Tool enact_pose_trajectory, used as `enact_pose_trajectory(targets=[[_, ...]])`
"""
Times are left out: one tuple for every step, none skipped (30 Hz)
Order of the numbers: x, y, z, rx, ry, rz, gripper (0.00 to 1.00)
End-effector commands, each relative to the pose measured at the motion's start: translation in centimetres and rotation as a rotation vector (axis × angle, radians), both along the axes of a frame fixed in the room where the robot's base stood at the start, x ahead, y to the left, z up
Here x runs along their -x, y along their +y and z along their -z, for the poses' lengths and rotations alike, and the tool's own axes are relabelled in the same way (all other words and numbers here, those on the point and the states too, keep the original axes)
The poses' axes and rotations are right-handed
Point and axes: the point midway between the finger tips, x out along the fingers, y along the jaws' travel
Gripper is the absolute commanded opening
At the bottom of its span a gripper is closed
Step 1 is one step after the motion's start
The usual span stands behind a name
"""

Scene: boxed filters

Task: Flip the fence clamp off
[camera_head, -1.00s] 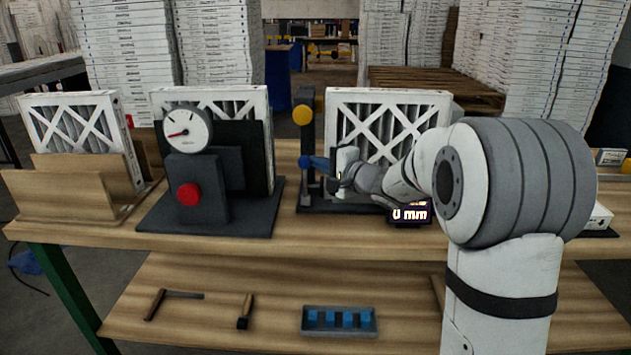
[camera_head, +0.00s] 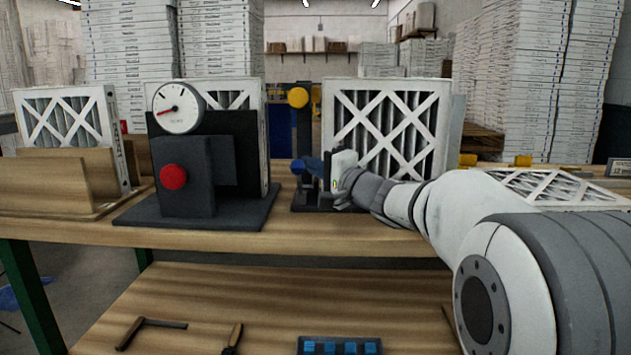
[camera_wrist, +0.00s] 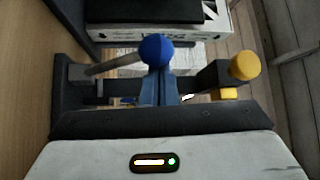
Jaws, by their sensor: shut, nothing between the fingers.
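A dark fixture (camera_head: 305,130) stands on the bench in front of a white-framed filter (camera_head: 390,125). It carries a yellow knob (camera_head: 298,97) high on its post and a blue ball knob (camera_head: 297,166) lower down. In the wrist view the blue ball (camera_wrist: 156,50) sits on a metal lever (camera_wrist: 115,66) pointing left, and the yellow knob (camera_wrist: 244,66) is at right. No label shows which is the fence clamp. My gripper (camera_head: 314,166) is shut and empty, its blue fingers (camera_wrist: 159,90) right at the blue ball. I cannot tell whether they touch it.
A gauge stand (camera_head: 190,160) with a red button (camera_head: 173,177) is left of the fixture. A wooden holder (camera_head: 60,185) with a filter is farther left. Another filter (camera_head: 560,186) lies flat at right. The lower shelf (camera_head: 220,295) holds tools and a blue tray (camera_head: 340,346).

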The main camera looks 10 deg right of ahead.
Motion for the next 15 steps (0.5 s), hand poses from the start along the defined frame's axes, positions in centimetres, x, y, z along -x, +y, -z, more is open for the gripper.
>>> enact_pose_trajectory(targets=[[0.3,0.0,0.6,0.001,-0.003,0.000,0.00],[0.4,0.0,0.7,0.002,-0.003,0.001,0.00],[0.5,0.0,0.8,0.002,-0.002,0.001,0.00],[0.6,0.0,0.8,0.001,-0.001,0.002,0.00],[0.7,0.0,0.9,0.001,-0.001,0.002,0.00],[0.8,0.0,1.0,0.002,0.000,0.003,0.00],[0.9,0.0,1.0,0.002,0.000,0.003,0.00],[1.0,0.0,1.1,0.001,0.000,0.003,0.00],[1.1,0.0,1.1,0.001,0.000,0.003,0.00],[1.2,0.0,1.1,0.001,0.000,0.003,0.00],[1.2,0.0,1.2,0.001,0.000,0.003,0.00],[1.3,0.0,1.2,0.002,0.000,0.003,0.00],[1.3,0.1,1.2,0.002,0.000,0.003,0.00],[1.4,0.1,1.3,0.002,0.000,0.003,0.00],[1.4,0.1,1.3,0.002,0.000,0.003,0.00]])
